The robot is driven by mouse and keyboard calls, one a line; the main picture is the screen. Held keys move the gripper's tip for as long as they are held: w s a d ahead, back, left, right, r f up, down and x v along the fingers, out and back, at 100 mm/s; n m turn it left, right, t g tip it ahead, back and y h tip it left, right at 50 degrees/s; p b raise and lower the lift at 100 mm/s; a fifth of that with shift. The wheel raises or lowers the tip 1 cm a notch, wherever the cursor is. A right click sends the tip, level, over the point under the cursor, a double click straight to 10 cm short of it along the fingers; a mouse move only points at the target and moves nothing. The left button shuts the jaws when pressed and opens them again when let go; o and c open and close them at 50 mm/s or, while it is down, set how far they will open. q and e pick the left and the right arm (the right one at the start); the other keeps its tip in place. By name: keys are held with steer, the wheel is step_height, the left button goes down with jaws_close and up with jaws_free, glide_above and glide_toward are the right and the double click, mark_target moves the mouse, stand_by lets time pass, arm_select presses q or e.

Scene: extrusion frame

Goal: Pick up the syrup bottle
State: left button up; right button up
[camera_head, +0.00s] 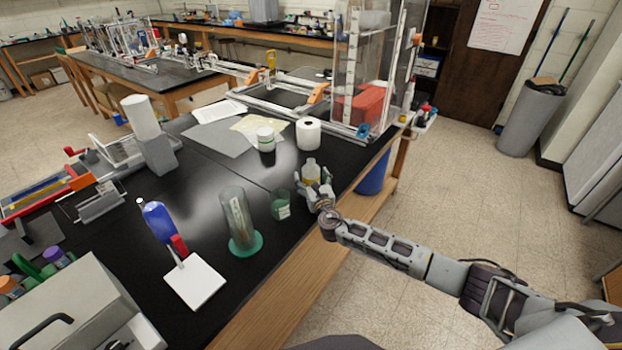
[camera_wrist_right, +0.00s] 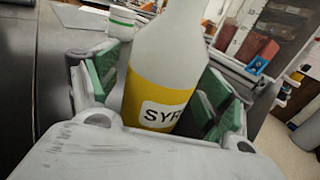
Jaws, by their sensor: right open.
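The syrup bottle (camera_head: 311,170) stands upright on the black bench near its right edge. In the right wrist view the bottle (camera_wrist_right: 165,70) is pale, with a yellow band and a white label reading "SYR". My right gripper (camera_head: 314,188) is open around the bottle's body. In the wrist view its green-padded fingers (camera_wrist_right: 155,95) stand on either side of the bottle, with a gap visible at the right finger. The bottle's lower part is hidden by the gripper. My left gripper is not in view.
A green cup (camera_head: 281,204) stands just left of my right gripper. A tall clear cylinder on a green base (camera_head: 243,245) is nearer. A white plate (camera_head: 194,281) lies at front left.

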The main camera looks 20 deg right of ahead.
mark_target(311, 160)
steer(key=c, duration=1.2)
steer(key=shift+c, duration=0.2)
steer(key=shift+r, duration=0.15)
steer(key=shift+r+p, duration=0.65)
steer(key=shift+r, duration=4.25)
